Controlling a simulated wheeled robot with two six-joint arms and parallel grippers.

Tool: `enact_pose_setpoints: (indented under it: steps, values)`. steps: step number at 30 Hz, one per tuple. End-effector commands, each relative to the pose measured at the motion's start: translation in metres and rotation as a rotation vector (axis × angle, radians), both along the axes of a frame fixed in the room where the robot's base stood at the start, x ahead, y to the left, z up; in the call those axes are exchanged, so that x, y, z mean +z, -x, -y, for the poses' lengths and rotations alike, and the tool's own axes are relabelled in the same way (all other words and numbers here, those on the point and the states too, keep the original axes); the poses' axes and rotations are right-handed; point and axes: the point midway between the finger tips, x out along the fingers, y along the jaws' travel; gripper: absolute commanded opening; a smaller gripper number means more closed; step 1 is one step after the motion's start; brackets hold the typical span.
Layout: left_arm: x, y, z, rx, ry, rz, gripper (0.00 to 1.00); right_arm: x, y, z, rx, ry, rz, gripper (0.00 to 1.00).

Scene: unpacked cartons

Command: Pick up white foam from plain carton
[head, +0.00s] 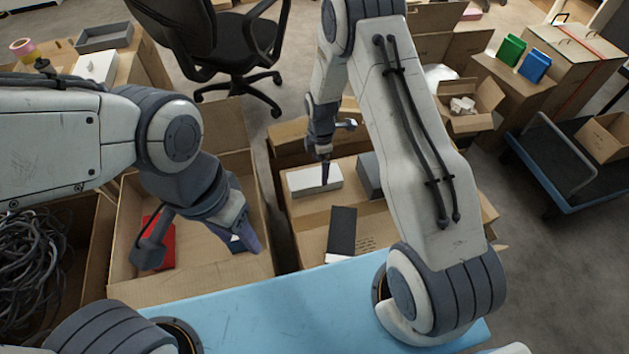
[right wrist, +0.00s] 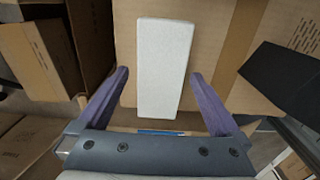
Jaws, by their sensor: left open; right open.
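The white foam (head: 313,180) is a flat white block lying on top of a brown carton (head: 312,222) in the middle of the head view. My right gripper (head: 326,172) is over the foam, pointing down. In the right wrist view the white foam (right wrist: 165,60) lies lengthwise between the two spread fingers of my right gripper (right wrist: 160,75), with gaps on both sides. It is not gripped. My left gripper (head: 202,254) is open over the open carton (head: 128,225) at the left, and I see nothing held in it.
A black flat item (head: 342,232) and a grey box (head: 370,175) share the carton top. A red item (head: 166,245) lies in the left carton. A light blue surface (head: 270,305) is in front. A cable-filled box (head: 35,270) stands at far left.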

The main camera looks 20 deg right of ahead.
Motion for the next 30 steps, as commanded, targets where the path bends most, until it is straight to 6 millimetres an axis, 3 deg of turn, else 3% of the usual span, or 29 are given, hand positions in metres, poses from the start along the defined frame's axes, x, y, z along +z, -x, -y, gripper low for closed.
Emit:
enact_pose_setpoints:
  steps: [8, 16, 21, 30]
  values:
    - [-0.013, 0.000, 0.000, 0.000, 0.000, 0.000, 0.50, -0.042, 0.003, 0.003, -0.001, 0.000, -0.002, 1.00]
    - [-0.012, 0.000, 0.000, 0.000, 0.000, 0.000, 0.50, -0.045, 0.002, 0.003, -0.001, 0.000, -0.001, 1.00]
    - [-0.012, 0.000, 0.000, 0.000, 0.000, 0.000, 0.50, -0.045, 0.002, 0.003, -0.001, 0.000, -0.001, 0.35]
    - [-0.011, 0.000, 0.000, 0.000, 0.000, 0.000, 0.50, -0.041, 0.002, 0.003, -0.001, 0.000, 0.000, 0.34]
